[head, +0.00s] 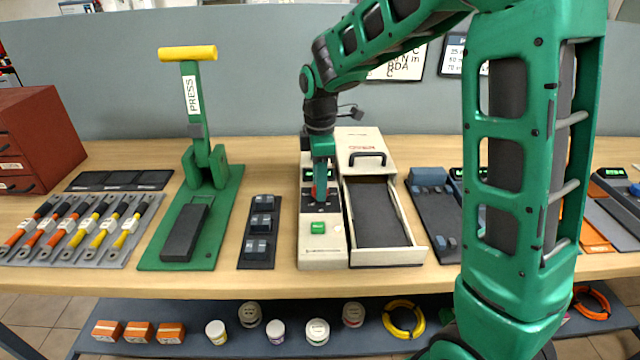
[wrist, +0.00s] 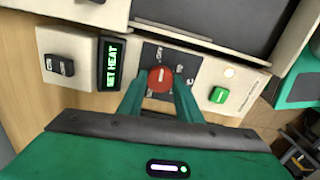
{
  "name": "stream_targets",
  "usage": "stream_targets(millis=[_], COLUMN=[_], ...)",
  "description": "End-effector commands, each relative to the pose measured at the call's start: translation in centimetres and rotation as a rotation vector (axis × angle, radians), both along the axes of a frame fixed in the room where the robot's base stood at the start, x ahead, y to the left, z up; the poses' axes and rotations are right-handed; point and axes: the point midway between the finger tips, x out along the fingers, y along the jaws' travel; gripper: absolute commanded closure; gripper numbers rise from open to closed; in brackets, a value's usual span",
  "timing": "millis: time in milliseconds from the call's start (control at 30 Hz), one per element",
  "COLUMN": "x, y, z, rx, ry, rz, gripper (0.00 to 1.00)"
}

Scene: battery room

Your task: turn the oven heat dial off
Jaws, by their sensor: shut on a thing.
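The oven (head: 364,140) is a cream box on the bench with its drawer (head: 385,213) pulled out and a control panel on its left side. The red round heat dial (wrist: 161,79) with a white mark sits on a dark plate in the wrist view, its printed labels too small to read surely. My gripper (wrist: 160,90) reaches down to the panel with its two green fingers on either side of the dial, shut on it. In the head view my gripper (head: 321,190) hides most of the dial. A small display (wrist: 112,63) beside it reads what looks like "SET HEAT".
A green button (wrist: 218,95) and a lit lamp (wrist: 229,72) are on the panel near the dial; a black switch (wrist: 68,67) is past the display. A green press (head: 203,170) stands left of the oven, with a dark block of switches (head: 261,230) between them.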

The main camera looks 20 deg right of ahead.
Motion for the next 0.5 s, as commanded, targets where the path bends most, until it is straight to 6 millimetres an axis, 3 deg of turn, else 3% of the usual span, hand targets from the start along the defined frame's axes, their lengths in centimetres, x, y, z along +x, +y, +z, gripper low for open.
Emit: stream_targets(millis=[500], x=[-0.38], y=[-0.21], z=[-0.24], rx=[-0.002], ry=[0.013], rz=[0.167], gripper=[0.91])
